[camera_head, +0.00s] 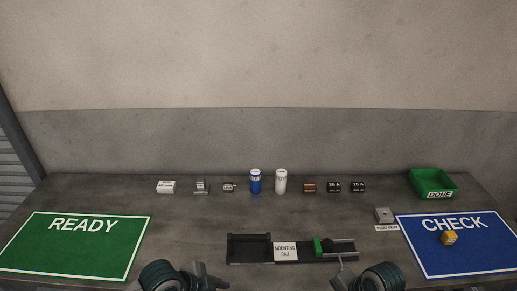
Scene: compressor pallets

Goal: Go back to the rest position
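My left gripper (207,277) shows at the bottom edge, left of centre, beyond the dark round arm link. My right gripper (342,283) shows at the bottom edge, right of centre. Both are cut off or small, and their fingertips are not clear. I see no object held in either one. Both are at the near side of the table (190,222), close in front of the black mounting rail (300,254) with its white label (286,252). A green part (318,246) and a dark part sit at the rail's right end.
A green READY mat (75,258) lies left; a blue CHECK mat (465,259) lies right with a yellow block (449,238) on it. A grey block (383,215) is beside it. A green DONE bin (432,180) stands back right. Several small parts, including a blue can (255,182), line the back.

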